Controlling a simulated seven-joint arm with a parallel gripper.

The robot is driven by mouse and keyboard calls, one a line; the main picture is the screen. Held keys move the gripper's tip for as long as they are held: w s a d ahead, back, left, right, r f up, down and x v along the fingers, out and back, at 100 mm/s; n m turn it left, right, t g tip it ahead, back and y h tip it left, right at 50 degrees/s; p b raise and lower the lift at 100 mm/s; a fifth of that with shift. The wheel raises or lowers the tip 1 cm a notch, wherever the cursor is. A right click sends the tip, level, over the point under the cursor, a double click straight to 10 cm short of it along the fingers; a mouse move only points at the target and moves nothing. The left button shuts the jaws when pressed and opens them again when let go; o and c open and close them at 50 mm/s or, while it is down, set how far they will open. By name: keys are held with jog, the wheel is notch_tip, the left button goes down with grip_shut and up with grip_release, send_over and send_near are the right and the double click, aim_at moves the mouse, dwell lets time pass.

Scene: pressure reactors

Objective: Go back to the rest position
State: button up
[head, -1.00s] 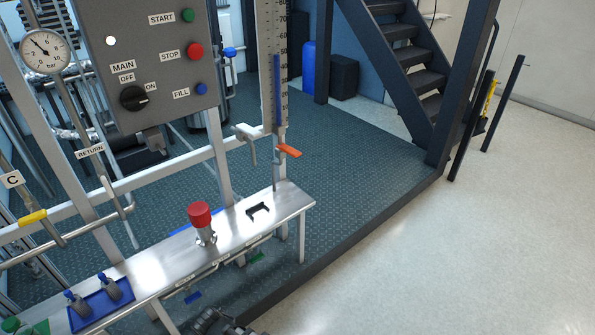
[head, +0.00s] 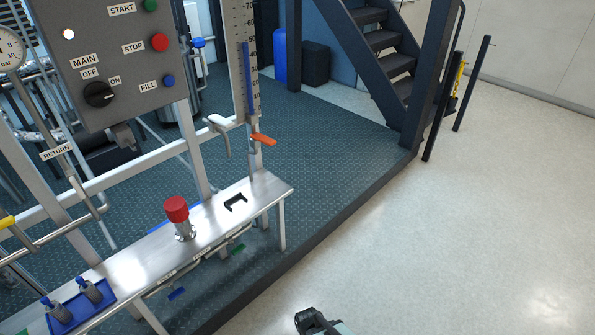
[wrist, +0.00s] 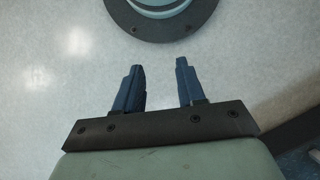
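My gripper shows in the wrist view (wrist: 160,85) with its two dark blue fingers apart and nothing between them. Pale floor lies under the fingers. Beyond the fingertips, a dark round plate with a pale teal centre (wrist: 160,22) shows at the top edge; it looks like my own base.
A steel bench (head: 218,212) holds a red-capped fitting (head: 178,215), a black bracket (head: 235,202) and a blue tray (head: 72,323). A control panel (head: 125,60) stands above it. A dark platform edge (head: 330,220) borders open pale floor (head: 460,230) on the right.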

jog(key=s+d+f+m+g+y, duration=0.2)
jog(key=s+d+f+m, duration=0.1)
jog(key=d, duration=0.7)
jog(key=shift+s+d+m, duration=0.35)
jog(key=shift+s+m, duration=0.45)
jog(key=shift+s, duration=0.45)
